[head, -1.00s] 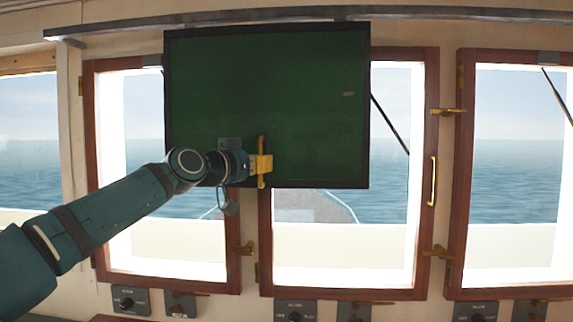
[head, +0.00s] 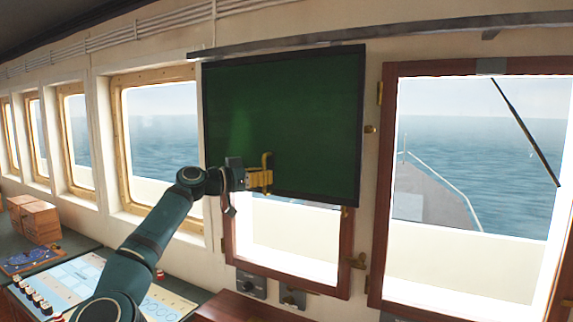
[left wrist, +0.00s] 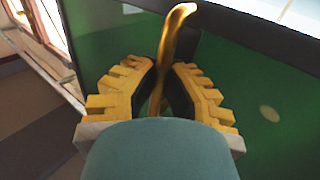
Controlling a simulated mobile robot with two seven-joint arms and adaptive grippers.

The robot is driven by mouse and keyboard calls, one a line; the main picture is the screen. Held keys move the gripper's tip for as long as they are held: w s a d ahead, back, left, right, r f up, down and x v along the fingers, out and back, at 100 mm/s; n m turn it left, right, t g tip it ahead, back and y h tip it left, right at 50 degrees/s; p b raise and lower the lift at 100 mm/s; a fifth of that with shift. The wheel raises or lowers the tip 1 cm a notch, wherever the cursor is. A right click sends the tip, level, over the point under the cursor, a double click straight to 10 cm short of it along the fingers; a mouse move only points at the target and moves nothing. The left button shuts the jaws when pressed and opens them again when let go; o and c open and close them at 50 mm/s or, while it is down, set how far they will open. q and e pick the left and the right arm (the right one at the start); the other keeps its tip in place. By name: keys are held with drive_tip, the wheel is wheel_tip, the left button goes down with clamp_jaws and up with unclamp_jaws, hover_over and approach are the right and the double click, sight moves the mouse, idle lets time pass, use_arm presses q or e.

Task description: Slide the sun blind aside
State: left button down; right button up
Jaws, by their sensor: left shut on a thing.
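The sun blind (head: 300,120) is a dark green panel with a black frame, hanging under a long grey rail (head: 420,38) in the head view. It covers most of the left red-framed window and is clear of the window to its right. A brass handle (head: 267,158) stands at its lower left part; it also shows in the left wrist view (left wrist: 176,28). My left gripper (head: 262,178) is shut around this handle, with its yellow fingers (left wrist: 161,78) on both sides of it in the left wrist view. My right gripper is not in view.
The right window (head: 480,170) is uncovered. A console with a chart-like panel (head: 80,280) and a brown box (head: 38,222) stand at the lower left. The rail runs on past the blind to the right. Small switch boxes (head: 251,284) sit below the windows.

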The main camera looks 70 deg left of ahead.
use_arm(q)
drive_tip(key=shift+s+a+p, duration=0.6)
drive_tip(key=shift+s+a, duration=0.25)
drive_tip(key=shift+a, duration=0.15)
drive_tip(key=c, duration=1.2)
unclamp_jaws()
drive_tip(key=shift+o, duration=0.9)
drive_tip(key=shift+s+a, duration=0.15)
drive_tip(key=shift+s, duration=0.05)
drive_tip(key=shift+w, duration=0.1)
drive_tip(key=s+d, duration=0.1)
drive_tip(key=s, duration=1.1)
drive_tip(key=shift+d, duration=0.2)
